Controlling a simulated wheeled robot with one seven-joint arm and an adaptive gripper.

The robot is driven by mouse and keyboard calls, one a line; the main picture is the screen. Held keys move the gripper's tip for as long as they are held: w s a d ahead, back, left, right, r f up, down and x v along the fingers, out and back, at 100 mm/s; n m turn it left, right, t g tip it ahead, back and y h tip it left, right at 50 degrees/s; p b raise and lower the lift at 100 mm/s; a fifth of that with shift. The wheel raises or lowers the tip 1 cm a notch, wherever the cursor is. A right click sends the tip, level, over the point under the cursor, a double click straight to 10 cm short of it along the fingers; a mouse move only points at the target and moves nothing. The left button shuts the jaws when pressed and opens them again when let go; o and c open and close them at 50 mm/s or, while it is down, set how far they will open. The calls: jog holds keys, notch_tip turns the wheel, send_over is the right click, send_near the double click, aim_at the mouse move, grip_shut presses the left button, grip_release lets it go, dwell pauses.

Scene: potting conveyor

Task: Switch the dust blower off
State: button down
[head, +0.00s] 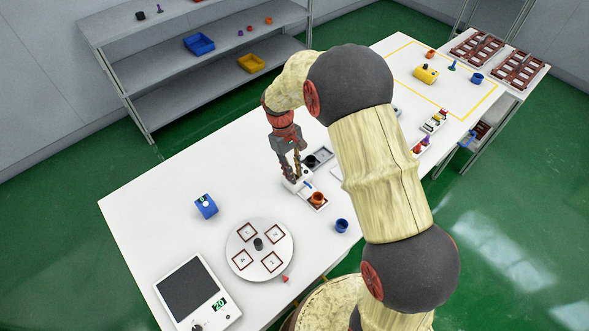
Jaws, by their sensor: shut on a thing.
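A small white unit (304,185) with a blue part stands on the white table, just left of an orange pot (317,199). It looks like the dust blower, but its switch is too small and too covered to make out. My gripper (292,176) points down at the unit's left end, its fingers close together and shut on a small part there. The fingers hide what they hold. I cannot tell whether the blower is on or off.
A grey-and-black fixture (319,157) lies just behind the gripper. A blue cup (342,225), a round white turntable (277,233), a blue box (205,206) and a white device with a dark panel (216,300) stand nearer. Table between the shelf and the blue box is clear.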

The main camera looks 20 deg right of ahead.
jog(key=c, duration=1.7)
grip_release()
jog(key=shift+r, duration=0.1)
jog(key=v, duration=1.1)
jog(key=shift+w+r, duration=0.1)
jog(key=shift+r, duration=0.3)
